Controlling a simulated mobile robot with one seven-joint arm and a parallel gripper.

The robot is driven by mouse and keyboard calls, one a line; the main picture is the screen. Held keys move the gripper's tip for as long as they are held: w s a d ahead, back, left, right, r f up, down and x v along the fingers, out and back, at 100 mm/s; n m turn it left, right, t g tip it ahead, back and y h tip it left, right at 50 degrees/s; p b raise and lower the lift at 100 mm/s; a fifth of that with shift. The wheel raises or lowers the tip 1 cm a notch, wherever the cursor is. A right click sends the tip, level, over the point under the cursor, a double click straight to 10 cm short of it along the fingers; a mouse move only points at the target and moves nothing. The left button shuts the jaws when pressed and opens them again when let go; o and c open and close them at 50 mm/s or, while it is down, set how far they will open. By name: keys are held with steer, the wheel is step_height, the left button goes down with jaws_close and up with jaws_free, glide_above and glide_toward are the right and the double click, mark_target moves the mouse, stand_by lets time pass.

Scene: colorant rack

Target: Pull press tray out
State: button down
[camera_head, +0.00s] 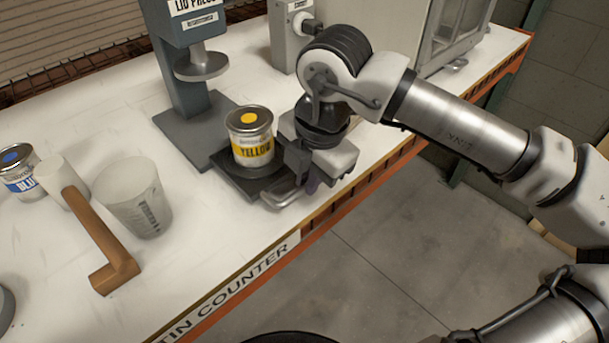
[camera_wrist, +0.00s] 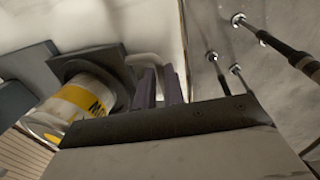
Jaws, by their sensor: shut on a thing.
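The press tray (camera_head: 232,170) is a dark flat plate extending forward from the base of the lid press (camera_head: 183,90). A lidded tin with a yellow label reading YELLOW (camera_head: 252,140) stands upright on it, clear of the press head. A grey metal handle (camera_head: 281,199) is at the tray's front, near the counter edge. My gripper (camera_head: 301,180) is low at the tray's front right, shut on the handle; the fingers partly hide the grip. The wrist view shows the fingers (camera_wrist: 158,88) close together beside the tin (camera_wrist: 75,103) and the dark tray (camera_wrist: 90,57).
A grey machine (camera_head: 300,40) is behind my arm. The counter's front edge (camera_head: 290,235) is close, with open floor beyond.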

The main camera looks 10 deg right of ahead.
steer(key=c, duration=1.5)
jaws_free()
steer(key=shift+r, duration=0.1)
steer(key=r, duration=0.4)
steer(key=s+d+r, duration=0.1)
steer(key=r, duration=0.4)
steer(key=s+r+b, duration=0.1)
steer(key=r, duration=0.3)
steer(key=shift+d+r, duration=0.2)
steer(key=shift+r, duration=0.05)
